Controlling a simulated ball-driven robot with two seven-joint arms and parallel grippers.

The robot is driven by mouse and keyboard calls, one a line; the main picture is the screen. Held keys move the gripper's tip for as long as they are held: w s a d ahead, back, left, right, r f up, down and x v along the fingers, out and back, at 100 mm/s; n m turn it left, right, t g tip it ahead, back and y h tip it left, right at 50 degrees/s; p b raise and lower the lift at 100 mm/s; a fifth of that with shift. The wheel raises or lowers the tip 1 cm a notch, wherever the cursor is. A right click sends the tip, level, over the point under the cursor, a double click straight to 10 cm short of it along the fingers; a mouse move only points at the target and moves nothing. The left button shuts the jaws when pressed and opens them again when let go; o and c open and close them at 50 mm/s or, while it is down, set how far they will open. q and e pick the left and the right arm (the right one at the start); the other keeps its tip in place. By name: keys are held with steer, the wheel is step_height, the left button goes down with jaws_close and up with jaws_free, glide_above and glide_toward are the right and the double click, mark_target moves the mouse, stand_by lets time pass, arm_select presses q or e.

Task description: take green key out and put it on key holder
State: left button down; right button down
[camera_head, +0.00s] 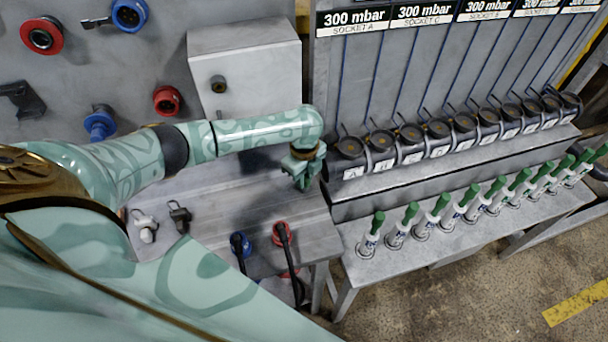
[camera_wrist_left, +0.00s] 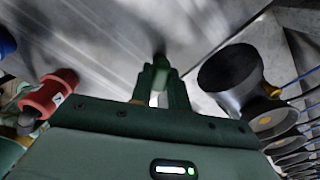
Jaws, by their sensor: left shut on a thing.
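My left gripper (camera_head: 303,180) is above the right end of the grey bench, left of the row of black round sockets. In the left wrist view its fingers (camera_wrist_left: 162,88) are shut on a small green piece (camera_wrist_left: 160,66), which looks like the green key. A pale part shows between the fingers; the rest of the piece is hidden. In the head view the piece blends with the green gripper. I cannot make out a key holder for certain. My right gripper is not in view.
Black round sockets (camera_head: 410,133) stand in a row on a grey ledge. Several white items with green handles (camera_head: 409,213) stand on a lower shelf. A grey box with a dark knob (camera_head: 218,84) is behind my arm. Red and blue plugs (camera_head: 281,233) sit at the bench front.

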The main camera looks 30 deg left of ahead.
arm_select(q)
steer(key=c, duration=1.3)
jaws_free()
steer(key=shift+c, duration=0.2)
step_height(320, 180, up, 7)
steer(key=p, duration=0.8)
steer(key=shift+f, duration=0.1)
